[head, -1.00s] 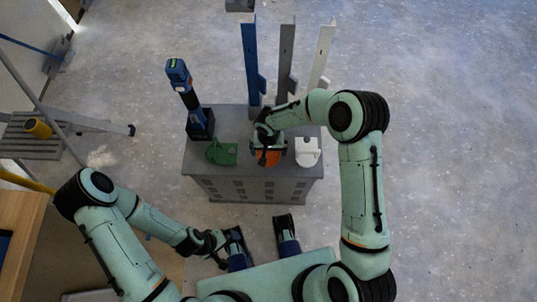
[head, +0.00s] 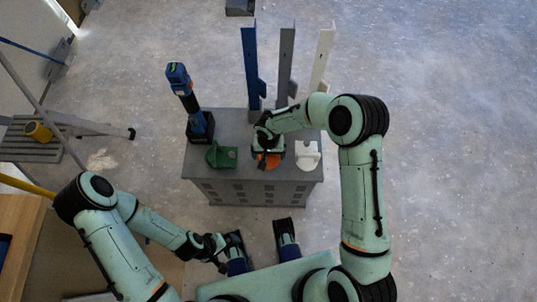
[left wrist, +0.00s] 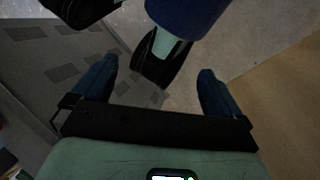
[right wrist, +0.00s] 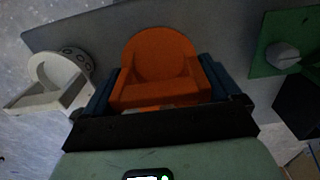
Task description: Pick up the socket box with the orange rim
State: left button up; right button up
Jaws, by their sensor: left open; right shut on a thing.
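The orange-rimmed socket box (right wrist: 160,60) sits between the fingers of my right gripper (right wrist: 160,88) in the right wrist view. My right gripper is shut on it, one finger at each side. In the head view the orange box (head: 268,160) is partly hidden under my right gripper (head: 267,146), over the grey cabinet top (head: 236,125). I cannot tell whether it touches the top. My left gripper (left wrist: 155,95) is open and empty. In the head view my left gripper (head: 222,250) hangs low in front of the cabinet.
A green box (head: 221,156) stands left of the orange one and a white box (head: 307,155) right of it. A blue-and-black tool (head: 190,100) stands at the cabinet's left. Blue, grey and white posts (head: 252,68) rise behind. A step (head: 30,140) stands at far left.

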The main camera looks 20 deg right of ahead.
notch_tip(320, 180, up, 19)
jog(key=p, duration=0.2)
dwell(0.5)
